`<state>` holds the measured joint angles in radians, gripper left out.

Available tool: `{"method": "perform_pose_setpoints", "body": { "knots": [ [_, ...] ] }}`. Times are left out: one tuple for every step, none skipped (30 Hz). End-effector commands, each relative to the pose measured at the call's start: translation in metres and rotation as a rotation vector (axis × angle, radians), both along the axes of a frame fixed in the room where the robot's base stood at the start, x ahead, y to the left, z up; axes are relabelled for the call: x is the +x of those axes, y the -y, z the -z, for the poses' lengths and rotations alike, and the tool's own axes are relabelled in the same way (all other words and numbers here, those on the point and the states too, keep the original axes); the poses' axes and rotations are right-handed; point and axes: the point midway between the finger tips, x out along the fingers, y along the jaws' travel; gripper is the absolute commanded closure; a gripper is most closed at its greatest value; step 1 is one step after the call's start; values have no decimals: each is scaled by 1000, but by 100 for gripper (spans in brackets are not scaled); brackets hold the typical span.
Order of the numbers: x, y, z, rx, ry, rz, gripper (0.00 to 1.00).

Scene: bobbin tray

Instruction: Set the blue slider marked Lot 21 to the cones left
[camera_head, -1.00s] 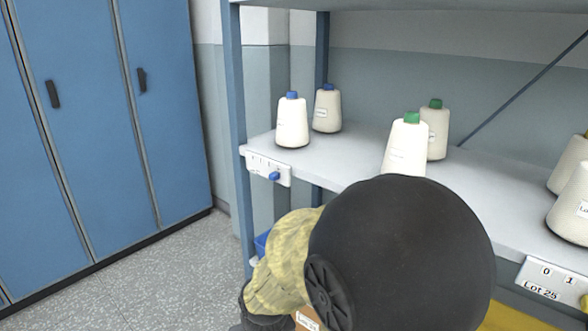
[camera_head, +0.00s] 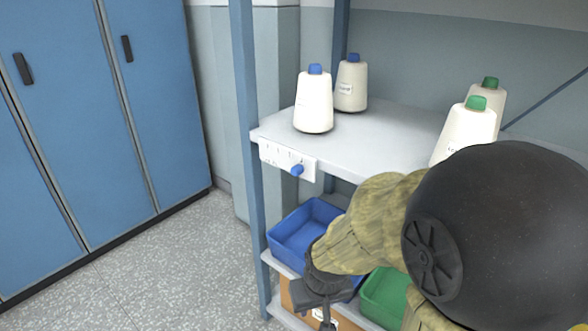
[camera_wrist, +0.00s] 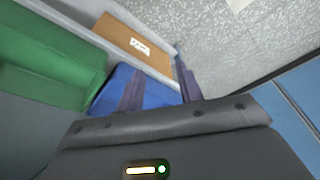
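The blue slider (camera_head: 297,170) sits toward the right end of a white scale plate (camera_head: 272,154) on the shelf's front edge, in the head view. The plate's print is too small to read. Two white cones with blue tops, a front one (camera_head: 314,104) and a rear one (camera_head: 351,88), stand upright on the shelf above it. My gripper (camera_head: 324,304) is below the shelf, lower and a little right of the slider, apart from it. The wrist view shows its two fingers (camera_wrist: 160,80) spread with nothing held between them; the slider is not in that view.
A blue bin (camera_head: 290,232) and a green bin (camera_head: 380,296) stand on the lower shelf (camera_head: 278,267) near my arm, with a cardboard box (camera_head: 289,298) below. Green-topped cones (camera_head: 468,128) stand to the right. A blue upright (camera_head: 247,110) bounds the left; the floor beyond is clear.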

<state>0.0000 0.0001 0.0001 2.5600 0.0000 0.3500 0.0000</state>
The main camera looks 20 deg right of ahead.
Motion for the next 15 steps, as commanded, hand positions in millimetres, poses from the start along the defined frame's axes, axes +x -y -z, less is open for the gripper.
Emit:
{"method": "perform_pose_setpoints", "body": {
  "knots": [
    [0,0,0,0,0,0,64],
    [0,0,0,0,0,0,64],
    [0,0,0,0,0,0,62],
    [0,0,0,0,0,0,58],
    [0,0,-1,0,-1,-2,58],
    [0,-1,-2,-3,-6,-9,58],
    [0,-2,-3,-5,-13,-16,58],
    [1,-3,-4,-9,-21,-28,58],
    [1,-4,-7,-16,-37,-49,58],
    [2,-6,-9,-25,-54,-70,58],
    [2,-7,-11,-34,-74,-93,58],
    [2,-9,-14,-50,-104,-131,58],
    [3,-11,-17,-65,-131,-164,58],
    [3,-13,-20,-82,-160,-202,58],
    [3,-17,-23,-109,-201,-256,58]
  ]
}}
